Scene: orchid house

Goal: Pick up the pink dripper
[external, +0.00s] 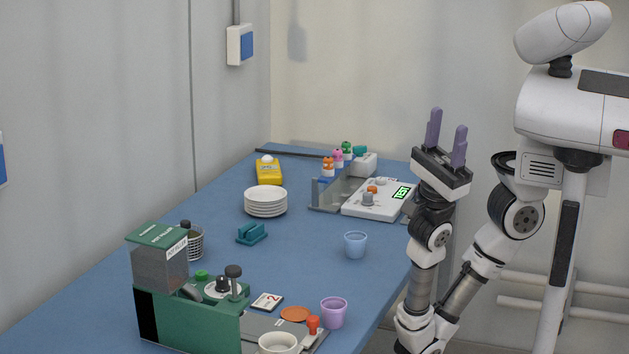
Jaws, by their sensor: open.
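A small pink-topped bottle (338,158), which looks like the pink dripper, stands at the far end of the blue table. It is between an orange-topped bottle (328,167) and a green-topped bottle (347,149), behind a grey upright panel (340,187); its lower part is hidden. My gripper (447,139) is open and empty, with its two purple fingers pointing up. It is at the right edge of the table, well to the right of the pink-topped bottle and apart from it.
A white device with a green display (381,204) lies between the bottles and my arm. A yellow device (269,171), stacked plates (265,203), a blue cup (355,244) and a purple cup (334,310) stand around. A green machine (190,308) fills the near end.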

